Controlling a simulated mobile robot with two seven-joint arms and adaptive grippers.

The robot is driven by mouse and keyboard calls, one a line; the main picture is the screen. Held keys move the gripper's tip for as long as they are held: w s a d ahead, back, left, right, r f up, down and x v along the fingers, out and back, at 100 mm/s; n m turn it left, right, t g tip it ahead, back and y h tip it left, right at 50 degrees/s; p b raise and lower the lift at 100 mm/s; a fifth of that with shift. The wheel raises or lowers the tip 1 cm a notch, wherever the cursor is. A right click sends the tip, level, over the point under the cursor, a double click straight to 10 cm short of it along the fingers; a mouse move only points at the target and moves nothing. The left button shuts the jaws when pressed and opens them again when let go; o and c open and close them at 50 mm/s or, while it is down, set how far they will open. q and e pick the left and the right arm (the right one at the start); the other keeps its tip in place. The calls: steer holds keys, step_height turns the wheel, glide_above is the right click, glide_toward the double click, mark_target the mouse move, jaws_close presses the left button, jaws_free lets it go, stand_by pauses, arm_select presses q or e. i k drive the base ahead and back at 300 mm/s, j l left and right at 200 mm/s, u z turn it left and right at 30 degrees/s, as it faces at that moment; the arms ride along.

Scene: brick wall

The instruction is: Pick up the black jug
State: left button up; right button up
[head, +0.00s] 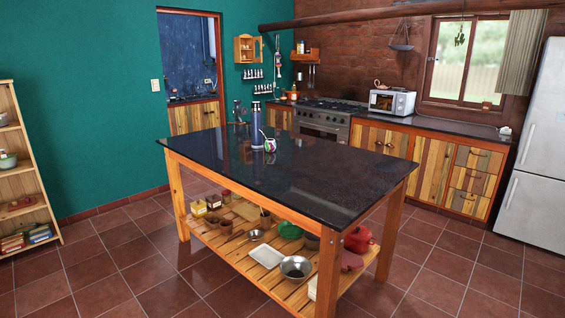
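A tall, dark blue-grey cylinder like a flask or jug (257,125) stands upright on the dark top of the wooden island table (330,175), towards its far left part. I cannot tell for sure whether it is the black jug. A small patterned mug (270,146) stands close to its right. Some small dark item (238,111) shows at the far left end of the table, too small to make out. Neither of my grippers is in the head view.
The island's lower shelf holds a metal bowl (296,268), a red pot (359,239) and several other items. A wooden shelf unit (30,168) stands at the left, a fridge (537,150) at the right. The tiled floor (110,270) left of the island is clear.

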mark_target(284, 98)
steer(key=i+l+z, duration=0.6)
steer(key=i+l, duration=0.15)
steer(key=i+l+z, duration=0.3)
steer(key=i, duration=0.15)
steer(key=i+z, duration=0.25)
steer(key=i, duration=0.15)
steer(key=i+l+z, duration=0.1)
steer(key=i+z, duration=0.2)
steer(key=i, duration=1.25)
steer(key=i+l+u, duration=0.1)
steer(key=i, duration=1)
steer(key=i+l, duration=0.1)
steer(key=i, duration=1)
steer(key=i+j+u, duration=0.1)
steer(key=i+u, duration=0.7)
steer(key=i+l+u, duration=0.15)
steer(key=i+u, duration=0.2)
steer(key=i+j+u, duration=0.15)
steer(key=i+u, duration=0.7)
steer(key=i+l+u, duration=0.15)
steer(key=i+u, duration=0.75)
steer(key=i, duration=2.7)
